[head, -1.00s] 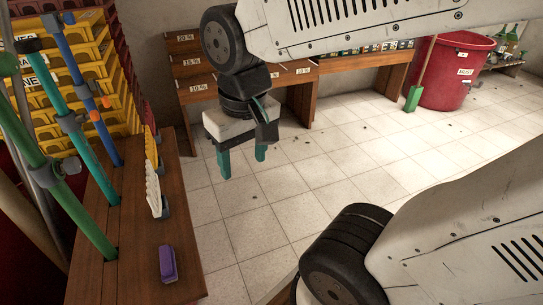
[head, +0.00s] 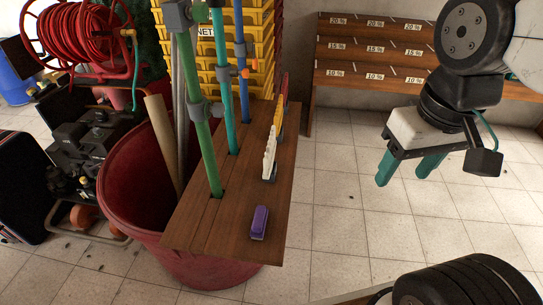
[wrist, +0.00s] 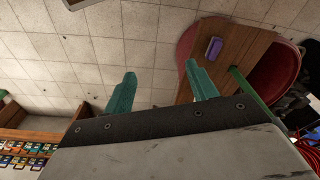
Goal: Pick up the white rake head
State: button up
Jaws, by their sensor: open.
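The white rake head (head: 269,153) stands on the wooden board near its right edge, with its row of teeth upright. It is between the purple brush (head: 259,222) in front and a yellow head (head: 279,118) behind. My gripper (head: 407,172) is open and empty, in the air over the floor to the right of the board, well apart from the rake head. The wrist view shows both teal fingers (wrist: 160,82) spread with nothing between them. I cannot make out the rake head in the wrist view.
The wooden board (head: 190,232) lies across a red tub (head: 128,190). Green and blue poles (head: 205,150) rise from its left part. Yellow crates (head: 262,50) are stacked behind. A shelf with percent labels (head: 340,95) stands at the back. The tiled floor between is clear.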

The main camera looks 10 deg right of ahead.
aim_at(268, 161)
jog(key=z, duration=1.85)
jog(key=i, duration=1.2)
jog(key=u, duration=2.45)
